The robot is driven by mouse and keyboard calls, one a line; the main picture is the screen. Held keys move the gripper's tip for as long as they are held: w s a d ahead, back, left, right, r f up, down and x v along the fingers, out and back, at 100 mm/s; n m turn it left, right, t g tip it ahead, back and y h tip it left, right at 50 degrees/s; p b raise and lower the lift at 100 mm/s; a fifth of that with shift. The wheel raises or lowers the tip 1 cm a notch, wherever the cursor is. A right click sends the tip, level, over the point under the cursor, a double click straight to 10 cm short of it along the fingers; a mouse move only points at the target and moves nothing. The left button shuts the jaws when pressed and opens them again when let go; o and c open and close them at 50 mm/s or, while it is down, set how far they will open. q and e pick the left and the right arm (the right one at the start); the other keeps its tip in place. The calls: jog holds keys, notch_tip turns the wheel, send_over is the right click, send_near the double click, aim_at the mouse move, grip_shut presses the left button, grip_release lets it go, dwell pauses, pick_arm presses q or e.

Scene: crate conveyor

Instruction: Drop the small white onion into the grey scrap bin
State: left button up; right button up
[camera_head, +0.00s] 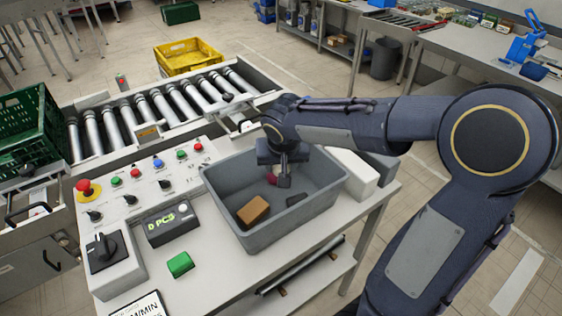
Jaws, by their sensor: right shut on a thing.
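The grey scrap bin (233,188) stands on the white worktop in the middle of the view. My right gripper (284,182) reaches in from the right and points down over the inside of the bin. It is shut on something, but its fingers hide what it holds. In the bin lie a brown block (253,211), a dark piece (296,199) and a reddish thing (272,178) close to the fingers. I cannot tell whether the reddish thing touches them. My left gripper is not in view.
A control panel with a red stop button (85,187) and a display box (172,222) is left of the bin. A green block (180,264) lies in front. Behind are the roller conveyor (160,104), a yellow crate (188,55) and a green crate (32,130).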

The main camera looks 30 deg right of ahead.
jog(key=o, duration=1.1)
jog(key=shift+c, duration=0.2)
jog(key=v, duration=0.8)
jog(key=shift+f, duration=0.1)
jog(key=s+a+f+n+y, duration=0.1)
jog(key=s+a+f+y, duration=0.1)
jog(key=s, duration=0.7)
jog(key=s+a+f+n+t+y, duration=0.1)
jog(key=s+a+f+n+y, duration=0.1)
jog(key=s, duration=0.7)
notch_tip(320, 180, down, 3)
jog(key=shift+s+a+r+y, duration=0.2)
jog(key=shift+s+a+y, duration=0.15)
jog(key=shift+a+y, duration=0.55)
